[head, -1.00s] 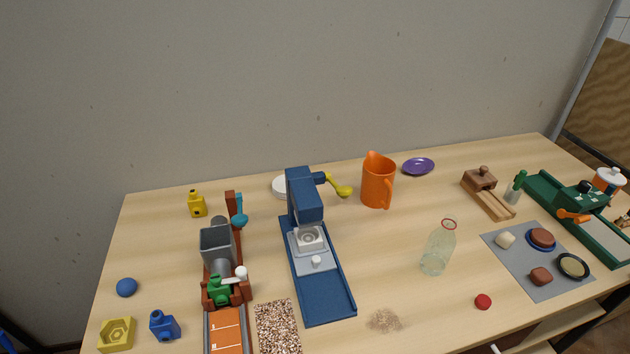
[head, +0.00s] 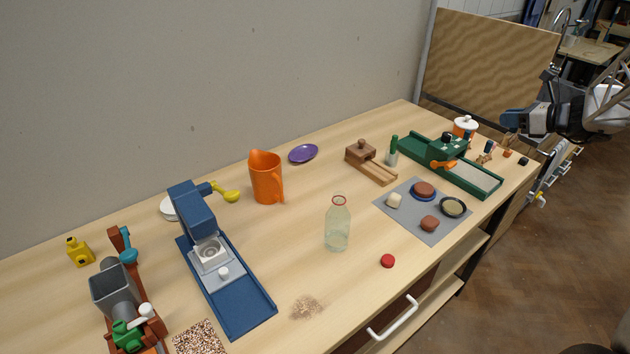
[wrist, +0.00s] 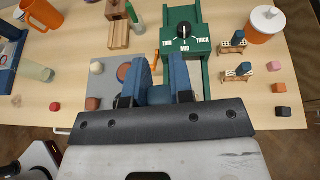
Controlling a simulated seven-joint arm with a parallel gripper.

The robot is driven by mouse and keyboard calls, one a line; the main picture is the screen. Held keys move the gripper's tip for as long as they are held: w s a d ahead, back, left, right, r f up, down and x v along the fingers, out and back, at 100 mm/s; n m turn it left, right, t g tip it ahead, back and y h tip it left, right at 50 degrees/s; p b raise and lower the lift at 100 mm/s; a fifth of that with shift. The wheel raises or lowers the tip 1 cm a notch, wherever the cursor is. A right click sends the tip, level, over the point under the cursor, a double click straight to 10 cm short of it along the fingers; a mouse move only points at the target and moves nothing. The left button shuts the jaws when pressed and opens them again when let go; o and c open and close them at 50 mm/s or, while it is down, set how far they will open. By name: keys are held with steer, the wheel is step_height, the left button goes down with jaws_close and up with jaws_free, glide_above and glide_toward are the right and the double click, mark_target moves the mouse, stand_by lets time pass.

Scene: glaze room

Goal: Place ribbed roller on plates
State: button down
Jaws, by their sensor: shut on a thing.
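My gripper (head: 510,122) is raised beyond the right end of the table in the head view. In the wrist view its blue fingers (wrist: 162,75) are close around a blue block (wrist: 159,95); most of this held thing is hidden, so I cannot tell whether it is the ribbed roller. Two wooden pieces with dark blue blocks on top, one farther (wrist: 234,40) and one nearer (wrist: 240,72), stand right of the green press. A purple plate (head: 303,154) lies at the back of the table. A white round stack, perhaps plates (head: 170,208), is partly hidden behind the blue machine.
The green press (head: 455,165) stands at the right beside a grey mat (head: 408,220) with several round pieces. An orange jug (head: 266,178), glass bottle (head: 338,228), blue machine (head: 225,270) and wooden block tool (head: 370,160) stand leftward.

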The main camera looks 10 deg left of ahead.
steer(key=w+a+n+g+y, duration=0.2)
steer(key=a+n+g, duration=0.15)
steer(key=a, duration=2.05)
steer(key=w+a+n+g+y, duration=0.1)
steer(key=a+n+g, duration=0.25)
steer(key=a, duration=2.05)
steer(key=s+a+n+g, duration=0.2)
steer(key=s+a, duration=0.6)
steer(key=a, duration=0.6)
steer(key=s+a+n+g, duration=0.25)
steer(key=s+a, duration=0.45)
steer(key=a, duration=0.7)
steer(key=s+a+n+g, duration=0.1)
steer(key=s+a+g, duration=0.2)
steer(key=s+a, duration=0.8)
steer(key=w+a+f, duration=0.2)
steer(key=w+f, duration=0.1)
steer(key=f, duration=0.2)
steer(key=shift+a+h, duration=0.3)
steer(key=shift+h, duration=0.1)
steer(key=shift+t, duration=0.25)
step_height(320, 180, down, 6)
steer(key=shift+f, duration=0.15)
